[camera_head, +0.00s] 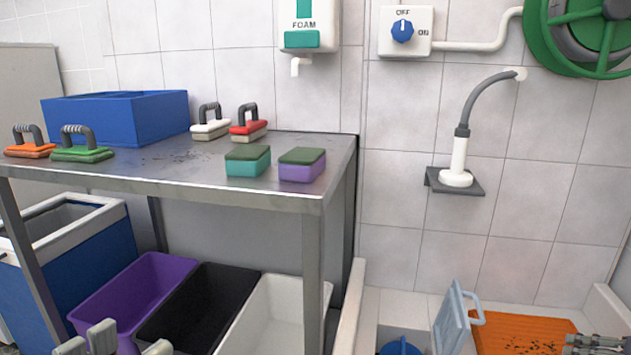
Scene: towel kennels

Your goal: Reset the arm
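My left gripper (112,342) shows only in part at the bottom left edge, in front of the purple bin. Its grey parts stand apart, but its fingertips cannot be made out. My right gripper (598,343) shows only in part at the bottom right corner, in front of the orange mat. Its fingertips cannot be made out either. No held thing shows at either gripper. Both are low in the picture, below the metal table top (190,170).
The table bears a blue crate (120,118), several handled brushes (84,148) and two sponges (248,161). Below stand purple (130,290), black (200,305) and white bins (275,315). A blue-grey gate-like piece (453,322) stands beside the orange mat (525,328). A wall shelf (436,181) holds a sprayer (459,160).

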